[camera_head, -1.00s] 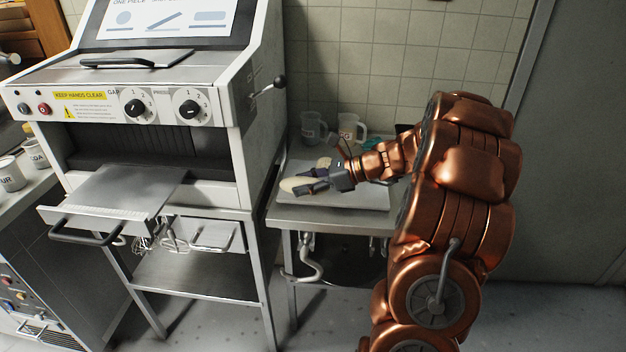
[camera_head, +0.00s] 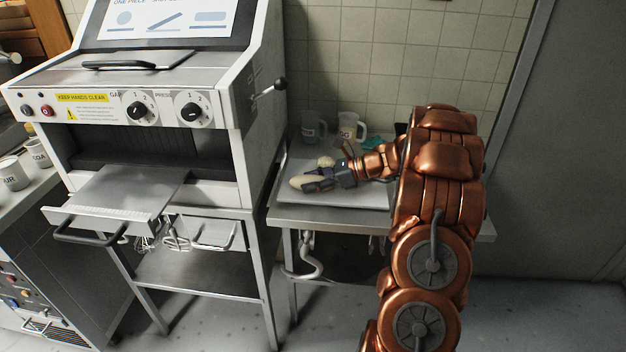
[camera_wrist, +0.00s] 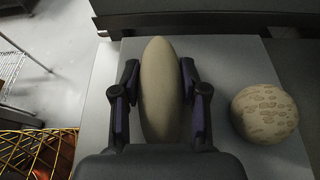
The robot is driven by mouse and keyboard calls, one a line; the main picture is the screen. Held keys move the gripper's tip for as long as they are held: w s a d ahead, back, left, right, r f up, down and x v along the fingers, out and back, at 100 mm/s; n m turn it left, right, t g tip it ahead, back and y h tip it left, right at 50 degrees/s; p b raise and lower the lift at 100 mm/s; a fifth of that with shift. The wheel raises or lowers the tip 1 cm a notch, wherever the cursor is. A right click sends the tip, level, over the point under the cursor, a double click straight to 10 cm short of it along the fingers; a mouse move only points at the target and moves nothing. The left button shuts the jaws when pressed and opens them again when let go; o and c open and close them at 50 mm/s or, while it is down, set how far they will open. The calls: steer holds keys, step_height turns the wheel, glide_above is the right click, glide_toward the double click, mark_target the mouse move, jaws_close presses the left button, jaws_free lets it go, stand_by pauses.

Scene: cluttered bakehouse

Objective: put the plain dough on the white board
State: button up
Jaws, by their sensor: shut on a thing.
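The plain dough (camera_head: 303,183) is a smooth, pale, elongated piece. In the wrist view the plain dough (camera_wrist: 160,85) lies lengthwise between the two fingers of my gripper (camera_wrist: 159,95), which is shut on it. In the head view my gripper (camera_head: 322,181) is low over the white board (camera_head: 365,200), on the side table. The dough is over the board or resting on it; I cannot tell whether it touches. A round, speckled dough (camera_wrist: 264,113) sits on the board to the right of my gripper in the wrist view, apart from it; it also shows in the head view (camera_head: 326,161).
Two mugs (camera_head: 313,128) (camera_head: 350,130) and a teal cloth (camera_head: 373,143) are at the back of the side table. A large dough machine (camera_head: 170,155) with a pulled-out tray stands close on the left. A tiled wall is behind.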

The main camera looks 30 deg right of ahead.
steer(key=shift+f, duration=0.1)
steer(key=o, duration=0.8)
steer(key=shift+f, duration=0.1)
steer(key=shift+o, duration=0.2)
steer(key=shift+s+d+r, duration=0.1)
steer(key=shift+d+r, duration=0.05)
steer(key=shift+r, duration=0.1)
steer(key=b+v, duration=0.1)
steer(key=v, duration=1)
steer(key=shift+s+d+r, duration=0.1)
steer(key=shift+s+d, duration=0.1)
steer(key=shift+s, duration=0.05)
